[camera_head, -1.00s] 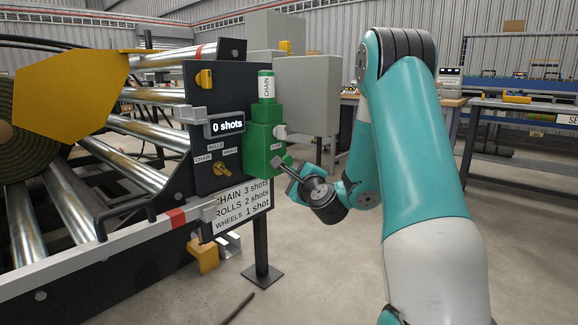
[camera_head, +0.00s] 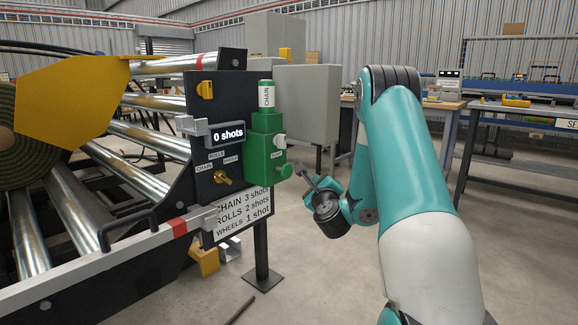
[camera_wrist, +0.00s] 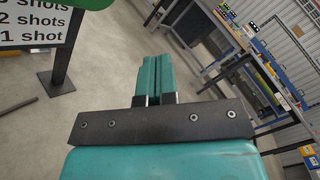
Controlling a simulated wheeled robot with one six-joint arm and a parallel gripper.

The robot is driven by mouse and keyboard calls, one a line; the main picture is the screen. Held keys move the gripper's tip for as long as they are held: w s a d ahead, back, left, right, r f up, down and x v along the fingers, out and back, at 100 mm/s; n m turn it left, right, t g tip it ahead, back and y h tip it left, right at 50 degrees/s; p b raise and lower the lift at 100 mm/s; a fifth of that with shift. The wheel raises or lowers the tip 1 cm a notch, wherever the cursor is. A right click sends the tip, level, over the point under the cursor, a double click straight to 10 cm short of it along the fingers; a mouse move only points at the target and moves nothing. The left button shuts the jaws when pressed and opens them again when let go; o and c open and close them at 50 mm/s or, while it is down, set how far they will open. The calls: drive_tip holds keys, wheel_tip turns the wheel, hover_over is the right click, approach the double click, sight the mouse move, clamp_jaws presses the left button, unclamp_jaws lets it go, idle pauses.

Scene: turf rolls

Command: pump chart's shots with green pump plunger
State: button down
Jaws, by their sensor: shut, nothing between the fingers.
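The green pump (camera_head: 262,140) is mounted on the right side of a dark panel (camera_head: 208,105), with a reservoir labelled CHAIN on top. Its green plunger (camera_head: 285,171) sticks out low on the right. The counter (camera_head: 227,135) reads 0 shots. The chart (camera_head: 243,212) below reads CHAIN 3 shots, ROLLS 2 shots, WHEELS 1 shot. My gripper (camera_head: 305,178) is right of the plunger, apart from it. In the wrist view my gripper (camera_wrist: 155,78) is shut and empty.
A roller machine (camera_head: 120,170) with a grey front rail fills the left. A grey cabinet (camera_head: 308,100) stands behind the pump. Workbenches (camera_head: 520,115) stand at the back right. The floor between the pump stand and my arm is clear.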

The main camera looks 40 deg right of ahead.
sight(287, 171)
drive_tip(key=w+p, duration=0.6)
drive_tip(key=p, duration=0.5)
drive_tip(key=shift+w+a+p, duration=0.25)
drive_tip(key=shift+a+p, duration=0.05)
drive_tip(key=shift+w+r+p, duration=0.15)
drive_tip(key=shift+w+p, duration=0.05)
drive_tip(key=shift+p, duration=0.5)
idle(1.2)
drive_tip(key=shift+w+p, duration=0.25)
drive_tip(key=shift+p, duration=0.45)
drive_tip(key=shift+s+f+b, duration=0.2)
drive_tip(key=shift+f+b, duration=0.05)
drive_tip(key=shift+b, duration=0.6)
drive_tip(key=shift+s+r+b, duration=0.15)
drive_tip(key=shift+s+b, duration=0.1)
drive_tip(key=shift+b, duration=0.3)
drive_tip(key=shift+b, duration=0.3)
